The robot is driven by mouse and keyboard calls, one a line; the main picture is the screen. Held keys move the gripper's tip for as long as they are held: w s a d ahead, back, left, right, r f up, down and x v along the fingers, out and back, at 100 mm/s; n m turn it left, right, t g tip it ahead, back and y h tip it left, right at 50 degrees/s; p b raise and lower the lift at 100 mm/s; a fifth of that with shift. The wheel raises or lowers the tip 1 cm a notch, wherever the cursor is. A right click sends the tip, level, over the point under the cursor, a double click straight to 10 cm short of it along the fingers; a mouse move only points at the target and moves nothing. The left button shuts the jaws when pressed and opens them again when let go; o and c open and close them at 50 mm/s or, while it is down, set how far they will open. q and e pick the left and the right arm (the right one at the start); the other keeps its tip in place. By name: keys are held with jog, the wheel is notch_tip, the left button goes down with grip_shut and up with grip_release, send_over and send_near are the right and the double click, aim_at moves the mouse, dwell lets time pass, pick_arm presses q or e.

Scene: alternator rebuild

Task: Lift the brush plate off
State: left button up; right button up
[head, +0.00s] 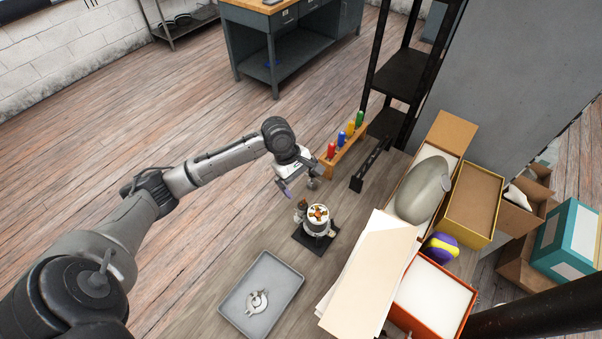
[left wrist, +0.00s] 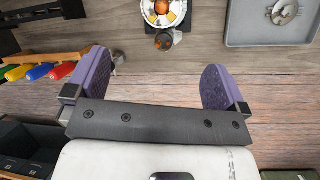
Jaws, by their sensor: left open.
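The alternator (head: 318,222) stands upright on a black square base on the bench. Its open top shows a copper-orange centre with pale and yellow parts around it; it also shows at the top edge of the left wrist view (left wrist: 163,14), partly cut off. I cannot tell which part is the brush plate. A silver metal part (head: 257,302) lies in the grey tray (head: 228,305). My left gripper (head: 297,182) is open, with purple finger pads wide apart and nothing between them (left wrist: 157,78). It is above the bench edge, behind and left of the alternator, apart from it. My right gripper is out of view.
A wooden rack (head: 343,158) with red, blue, yellow and green handles stands behind the alternator. A small metal piece (left wrist: 118,57) is near one finger. Cardboard sheets (head: 368,275), an orange-red box (head: 440,300) and other boxes fill the right side. Bench between tray and alternator is clear.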

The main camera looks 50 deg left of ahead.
pick_arm(q)
jog(key=n, duration=0.2)
jog(key=n+b, duration=0.1)
jog(key=n, duration=0.2)
send_near(319, 213)
jog(key=x, duration=0.6)
jog(key=shift+s+f, duration=0.1)
jog(key=shift+f, duration=0.25)
jog(key=shift+x, duration=0.8)
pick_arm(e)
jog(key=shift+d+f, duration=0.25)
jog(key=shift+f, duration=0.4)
pick_arm(q)
jog(key=shift+c, duration=0.5)
jog(key=c, duration=0.9)
jog(key=shift+c, duration=0.2)
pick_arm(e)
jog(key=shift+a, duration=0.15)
pick_arm(q)
jog(key=shift+r, duration=0.1)
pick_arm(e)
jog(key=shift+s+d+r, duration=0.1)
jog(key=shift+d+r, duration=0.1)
pick_arm(q)
jog(key=shift+p, duration=0.3)
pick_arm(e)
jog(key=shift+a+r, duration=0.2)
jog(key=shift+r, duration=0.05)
